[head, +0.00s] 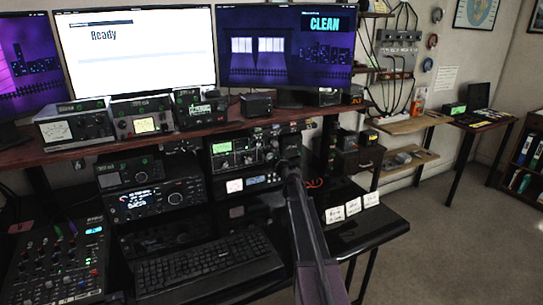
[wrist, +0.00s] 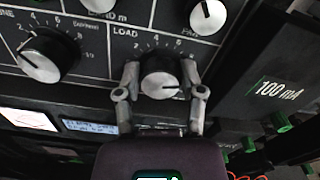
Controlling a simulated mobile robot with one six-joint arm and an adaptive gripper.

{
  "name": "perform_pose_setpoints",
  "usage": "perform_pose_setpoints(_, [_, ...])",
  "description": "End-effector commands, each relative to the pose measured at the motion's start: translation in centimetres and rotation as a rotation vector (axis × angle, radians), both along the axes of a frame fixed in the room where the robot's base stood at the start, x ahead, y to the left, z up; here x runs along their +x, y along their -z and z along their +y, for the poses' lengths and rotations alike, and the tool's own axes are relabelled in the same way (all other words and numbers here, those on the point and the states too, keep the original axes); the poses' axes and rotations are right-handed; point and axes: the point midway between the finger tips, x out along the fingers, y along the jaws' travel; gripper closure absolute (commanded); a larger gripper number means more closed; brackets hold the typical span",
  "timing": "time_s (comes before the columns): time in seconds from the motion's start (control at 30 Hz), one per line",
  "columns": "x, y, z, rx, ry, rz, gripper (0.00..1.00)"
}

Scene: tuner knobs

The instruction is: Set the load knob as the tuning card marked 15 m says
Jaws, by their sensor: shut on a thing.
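The load knob (wrist: 158,64) is a black knob with a silver face, under the printed word LOAD and a numbered scale, in the wrist view. My gripper (wrist: 162,92) has one finger on each side of it and is shut on it. A dark line on its face points roughly right; its exact setting is hard to read. In the head view my gripper (head: 287,160) is at the right of the tuner panel (head: 230,160) and hides the knob. Three white cards (head: 353,207) stand on the lower desk at right; their writing is too small to read.
Another silver-faced knob (wrist: 45,58) is left of the load knob, and a further knob (wrist: 207,17) is at upper right. A dark box marked 100 mA (wrist: 277,88) is close on the right. A keyboard (head: 207,263) lies left of my arm.

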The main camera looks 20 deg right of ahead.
Motion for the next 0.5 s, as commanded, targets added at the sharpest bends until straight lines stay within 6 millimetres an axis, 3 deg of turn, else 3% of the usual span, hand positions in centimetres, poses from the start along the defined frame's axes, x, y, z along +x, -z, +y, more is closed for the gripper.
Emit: perform_pose_setpoints(0.5, [0.01, 0.05, 0.04, -0.285, 0.005, -0.008, 0.97])
